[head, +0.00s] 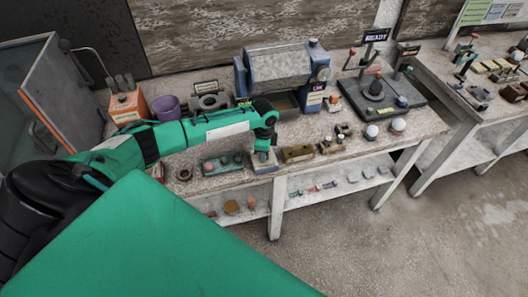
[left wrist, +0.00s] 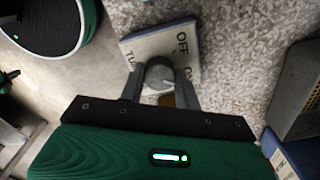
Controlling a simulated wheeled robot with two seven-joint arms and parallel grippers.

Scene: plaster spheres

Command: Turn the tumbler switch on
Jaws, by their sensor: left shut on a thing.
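The tumbler switch (head: 264,168) stands on the bench near its front edge, with a pale top and a blue-grey base. In the left wrist view, its pale plate (left wrist: 149,42) carries the words OFF and ON and a partly hidden label. My left gripper (head: 264,148) reaches down onto it from above. In the left wrist view, the left gripper (left wrist: 160,84) has one finger on each side of the grey round-ended lever (left wrist: 158,69) and is shut on it. The fingers hide part of the lever, and I cannot tell which way it leans. My right gripper is out of view.
A green-grey box with red knobs (head: 222,164) stands left of the switch and a brass-coloured block (head: 297,154) right of it. Behind are a blue-framed machine (head: 278,70) and a black lever base (head: 383,96). White spheres (head: 371,132) sit further right.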

